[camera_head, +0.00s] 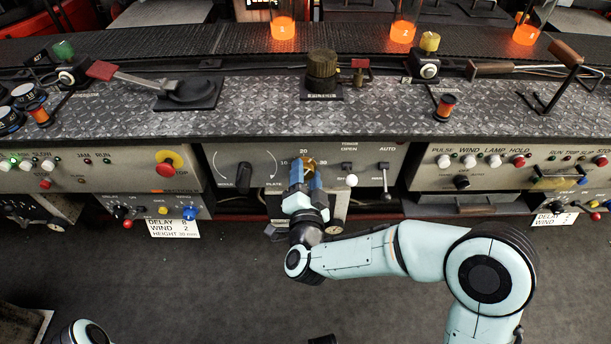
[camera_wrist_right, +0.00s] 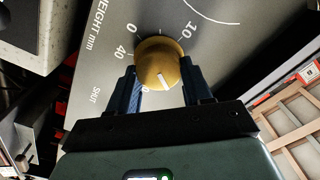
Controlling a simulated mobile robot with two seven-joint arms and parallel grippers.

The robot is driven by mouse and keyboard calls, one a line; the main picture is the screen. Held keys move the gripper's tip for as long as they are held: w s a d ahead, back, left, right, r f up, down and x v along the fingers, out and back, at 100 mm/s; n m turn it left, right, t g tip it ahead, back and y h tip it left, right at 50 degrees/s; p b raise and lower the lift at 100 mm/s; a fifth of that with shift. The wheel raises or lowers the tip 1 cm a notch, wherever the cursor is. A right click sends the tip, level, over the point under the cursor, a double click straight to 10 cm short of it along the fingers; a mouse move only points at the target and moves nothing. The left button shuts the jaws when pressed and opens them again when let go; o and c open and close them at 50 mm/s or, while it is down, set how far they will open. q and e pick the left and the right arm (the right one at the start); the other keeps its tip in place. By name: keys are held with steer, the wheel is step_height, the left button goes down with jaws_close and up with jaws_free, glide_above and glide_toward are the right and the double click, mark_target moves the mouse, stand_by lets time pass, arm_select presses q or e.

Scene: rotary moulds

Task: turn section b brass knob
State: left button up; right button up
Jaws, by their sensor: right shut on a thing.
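The brass knob (camera_head: 306,163) sits on the grey centre panel, amid a dial with 10, 20 and 30 marked around it. In the right wrist view the knob (camera_wrist_right: 158,60) is round and gold with a white pointer line toward the bottom of the picture. My right gripper (camera_head: 305,180) reaches up to it from below. Its two dark blue fingers (camera_wrist_right: 161,82) are shut on the knob, one on each side. The fingers and wrist hide the knob's lower part in the head view. My left gripper is not seen; only a piece of my left arm shows at bottom left.
Left of the knob is a black MOULD/PLATE selector (camera_head: 243,178). A red stop button (camera_head: 169,164) is on the left panel. The floor in front is open.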

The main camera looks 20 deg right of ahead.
steer(key=m, duration=0.4)
steer(key=shift+f+m, duration=0.1)
steer(key=shift+m, duration=0.2)
steer(key=m, duration=0.4)
steer(key=shift+f+m, duration=0.1)
steer(key=shift+m, duration=0.2)
steer(key=o, duration=1)
steer(key=shift+o, duration=0.2)
steer(key=shift+s, duration=0.1)
